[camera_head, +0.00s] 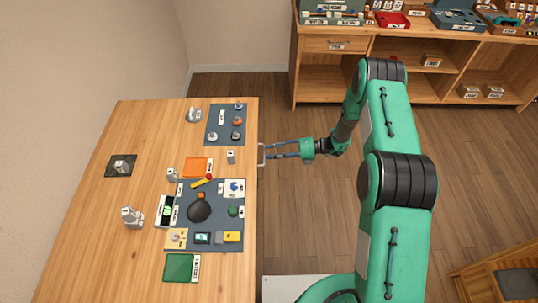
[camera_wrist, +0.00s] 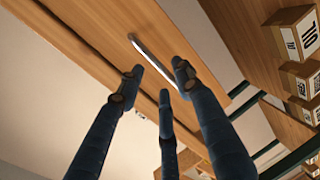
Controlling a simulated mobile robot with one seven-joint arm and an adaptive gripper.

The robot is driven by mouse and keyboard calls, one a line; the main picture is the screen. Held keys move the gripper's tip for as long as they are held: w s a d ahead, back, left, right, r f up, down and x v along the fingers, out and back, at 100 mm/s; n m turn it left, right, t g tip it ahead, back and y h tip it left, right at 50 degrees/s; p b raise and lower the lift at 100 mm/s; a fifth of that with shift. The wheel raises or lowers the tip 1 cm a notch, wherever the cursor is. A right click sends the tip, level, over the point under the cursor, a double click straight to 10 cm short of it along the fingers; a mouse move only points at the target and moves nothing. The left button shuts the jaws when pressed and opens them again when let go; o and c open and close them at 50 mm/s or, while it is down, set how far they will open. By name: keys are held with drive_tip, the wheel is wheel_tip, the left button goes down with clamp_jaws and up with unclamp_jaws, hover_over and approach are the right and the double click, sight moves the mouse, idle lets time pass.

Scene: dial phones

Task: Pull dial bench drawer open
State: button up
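The dial bench (camera_head: 95,200) is a light wooden table at the left of the head view. A pale metal bar handle (camera_head: 261,154) sticks out from its right side. The handle (camera_wrist: 150,56) also shows in the wrist view, on a wooden drawer front (camera_wrist: 112,35) that looks flush with the bench. My gripper (camera_head: 270,150) is level with the handle, just to its right. In the wrist view my gripper (camera_wrist: 157,80) has its dark fingers spread apart, with the handle ahead between their tips. Contact with the handle cannot be told.
The bench top carries a large dark mat (camera_head: 222,190), a smaller mat (camera_head: 228,112), an orange tray (camera_head: 197,167) and a green pad (camera_head: 181,267). A wooden shelf unit (camera_head: 342,58) stands at the back. Open floor (camera_head: 290,215) lies right of the bench.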

drive_tip(key=shift+x, duration=1)
clamp_jaws()
